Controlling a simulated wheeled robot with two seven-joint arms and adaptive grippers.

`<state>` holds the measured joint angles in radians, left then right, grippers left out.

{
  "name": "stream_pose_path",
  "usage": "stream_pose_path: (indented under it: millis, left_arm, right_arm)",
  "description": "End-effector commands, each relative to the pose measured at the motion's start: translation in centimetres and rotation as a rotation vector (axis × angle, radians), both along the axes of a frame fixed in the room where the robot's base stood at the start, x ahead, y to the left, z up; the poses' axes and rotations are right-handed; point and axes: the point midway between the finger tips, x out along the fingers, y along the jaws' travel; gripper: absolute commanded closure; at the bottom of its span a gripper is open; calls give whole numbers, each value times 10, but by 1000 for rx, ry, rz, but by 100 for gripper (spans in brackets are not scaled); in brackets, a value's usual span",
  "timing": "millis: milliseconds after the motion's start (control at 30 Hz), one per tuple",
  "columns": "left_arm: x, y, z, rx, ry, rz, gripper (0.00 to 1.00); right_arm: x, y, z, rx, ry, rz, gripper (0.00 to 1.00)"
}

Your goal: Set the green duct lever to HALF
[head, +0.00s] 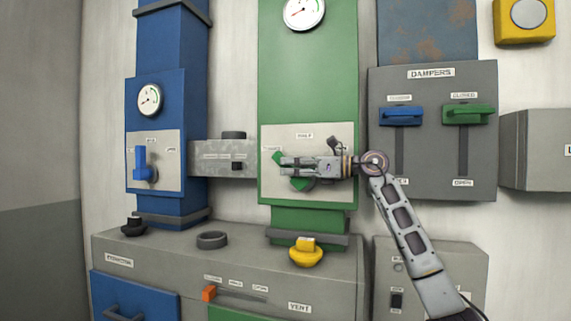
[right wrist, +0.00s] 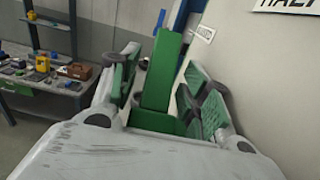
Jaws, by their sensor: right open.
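The green duct (head: 308,75) carries a light plate (head: 280,131) with a HALF label (head: 305,136) at its top and another label at its upper left. The green duct lever (head: 299,184) is mostly hidden behind my right gripper (head: 286,164) in the head view, so its exact angle is hard to tell. In the right wrist view the green lever (right wrist: 160,72) stands between the two spread fingers of my right gripper (right wrist: 158,85). The fingers are open, with gaps showing beside the lever. My left gripper is not in view.
A blue duct (head: 155,88) with a blue lever (head: 142,162) stands left. A dampers panel (head: 418,150) with blue and green sliders is close right of my arm. The right wrist view shows a cluttered bench (right wrist: 50,100).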

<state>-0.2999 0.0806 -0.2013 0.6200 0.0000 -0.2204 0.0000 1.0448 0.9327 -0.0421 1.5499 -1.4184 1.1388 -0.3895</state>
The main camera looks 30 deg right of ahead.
Motion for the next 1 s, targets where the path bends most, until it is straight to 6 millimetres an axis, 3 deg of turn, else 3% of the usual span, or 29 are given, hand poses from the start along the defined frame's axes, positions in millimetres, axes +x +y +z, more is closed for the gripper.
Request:
stream_pose_path:
  millis: [233, 633, 1000]
  left_arm:
    - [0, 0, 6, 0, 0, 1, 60]
    - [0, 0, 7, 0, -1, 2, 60]
    - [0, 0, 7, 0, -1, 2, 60]
  right_arm:
    - [14, 12, 1, 1, 0, 1, 54]
    - [16, 14, 0, 0, 0, 1, 55]
    - [16, 13, 0, 0, 0, 0, 100]
